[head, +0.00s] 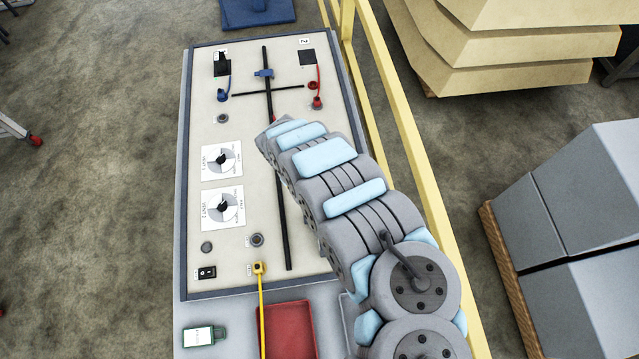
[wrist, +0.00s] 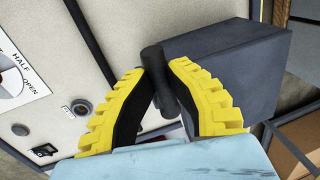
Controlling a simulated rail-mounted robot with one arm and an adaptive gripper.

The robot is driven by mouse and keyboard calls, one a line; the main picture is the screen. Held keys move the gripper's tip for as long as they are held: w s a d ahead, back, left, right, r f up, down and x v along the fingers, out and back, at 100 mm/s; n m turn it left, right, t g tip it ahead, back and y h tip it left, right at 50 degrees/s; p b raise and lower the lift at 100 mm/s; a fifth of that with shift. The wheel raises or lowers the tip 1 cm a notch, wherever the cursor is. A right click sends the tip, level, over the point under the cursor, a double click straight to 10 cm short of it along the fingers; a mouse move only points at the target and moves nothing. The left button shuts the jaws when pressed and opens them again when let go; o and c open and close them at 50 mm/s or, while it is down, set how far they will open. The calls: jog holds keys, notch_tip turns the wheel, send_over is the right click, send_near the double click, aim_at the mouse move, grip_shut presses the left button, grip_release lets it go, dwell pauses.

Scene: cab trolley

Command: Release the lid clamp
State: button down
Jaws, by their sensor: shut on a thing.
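In the wrist view my gripper (wrist: 155,72) has its two yellow-ridged fingers closed on a black rounded handle (wrist: 153,60). The handle's upper end sticks out between the fingertips and its lower part shows between the fingers. It stands against a dark grey box (wrist: 225,62) at the side of the pale panel. I take the handle to be the lid clamp's, but its base and joint are hidden. In the head view my arm covers the gripper, the handle and the box.
The pale trolley panel (head: 230,125) carries two dials, a black cross of bars, a blue plug (head: 222,95), a red plug (head: 317,102) and a rocker switch (head: 207,272). A red tray (head: 287,330) sits at the front. A yellow rail (head: 400,120) runs along the right.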

dwell(0.4)
jog(key=c, duration=1)
grip_release()
jog(key=shift+a, duration=0.1)
jog(key=shift+c, duration=0.2)
notch_tip(320, 180, up, 7)
jog(key=a, duration=0.1)
jog(key=shift+a+r, duration=0.15)
jog(key=shift+a, duration=0.05)
